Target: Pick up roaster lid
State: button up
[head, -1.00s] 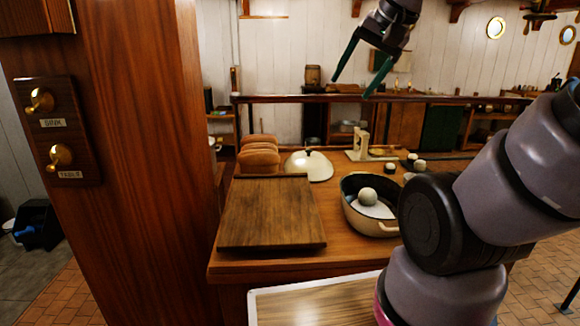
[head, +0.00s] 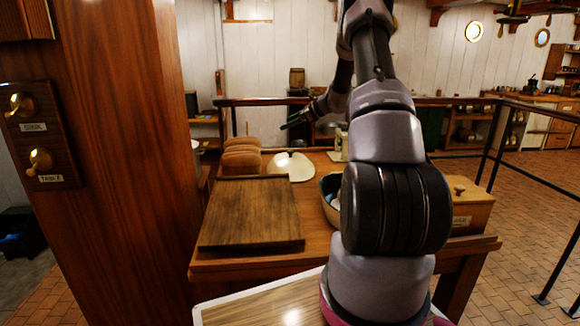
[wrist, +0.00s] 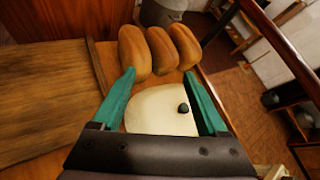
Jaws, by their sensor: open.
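The roaster lid (head: 290,166) is a pale cream dome lying on the wooden counter behind the cutting board. In the wrist view the lid (wrist: 155,112), with its small dark knob, shows between my green fingers. My gripper (head: 288,124) is above the lid in the head view, apart from it. The wrist view shows my gripper (wrist: 160,73) open and empty, the knob nearer the right finger. Part of the lid is hidden by the gripper body. The roaster pot (head: 329,203) is mostly hidden behind my arm.
Bread loaves (head: 241,155) sit just left of the lid; they also show beyond my fingertips in the wrist view (wrist: 160,50). A dark cutting board (head: 252,213) lies in front. A wooden box (head: 469,207) is at right. A wooden post (head: 130,150) rises at left.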

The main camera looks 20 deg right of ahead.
aim_at(292, 151)
jog(key=w+d+f+m+t, duration=0.1)
jog(key=w+d+f+m, duration=0.1)
jog(key=f, duration=0.3)
jog(key=w+d+f+m+h, duration=0.1)
jog(key=w+d+f+m, duration=0.1)
jog(key=f, duration=0.3)
jog(key=w+d+f+m+t, duration=0.1)
jog(key=w+d+f, duration=0.2)
jog(key=d+f, duration=0.1)
jog(key=shift+w+d+f+m+t, duration=0.15)
jog(key=shift+d+f+m, duration=0.05)
jog(key=shift+f, duration=0.15)
jog(key=shift+w+d+f+m+t, duration=0.15)
jog(key=shift+f+m, duration=0.05)
jog(key=shift+f, duration=0.15)
jog(key=shift+h, duration=0.4)
jog(key=shift+x, duration=2.9)
jog(key=shift+d+f, duration=0.1)
grip_shut()
jog(key=shift+w, duration=0.1)
